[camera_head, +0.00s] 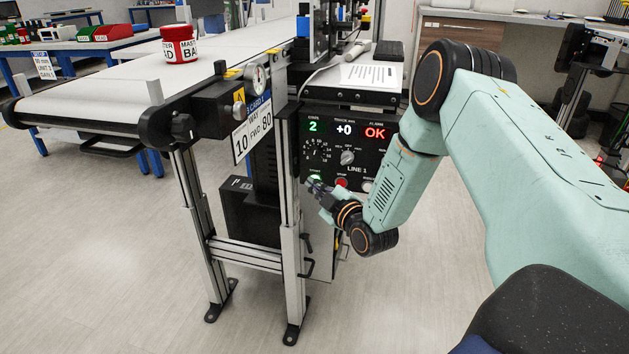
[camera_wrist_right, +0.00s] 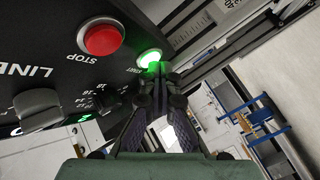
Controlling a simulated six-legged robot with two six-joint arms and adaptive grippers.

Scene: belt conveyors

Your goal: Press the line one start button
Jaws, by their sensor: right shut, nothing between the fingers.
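The line one control panel (camera_head: 347,150) is black, with a lit display reading 2, +0 and OK and the label LINE 1. Its green start button (camera_wrist_right: 150,58) is lit in the right wrist view; in the head view it shows as a small green glow (camera_head: 315,177). The red stop button (camera_wrist_right: 101,39) sits beside it. My right gripper (camera_head: 316,186) is shut and empty, its fingertips at the start button. In the wrist view the fingertips (camera_wrist_right: 158,76) overlap the button's lower edge; I cannot tell whether they touch. My left gripper is not in view.
A belt conveyor (camera_head: 108,88) carries a red can (camera_head: 179,44) at the left. A paper sheet (camera_head: 371,76) lies on the shelf above the panel. Conveyor legs (camera_head: 290,240) stand just left of my gripper. The floor in front is clear.

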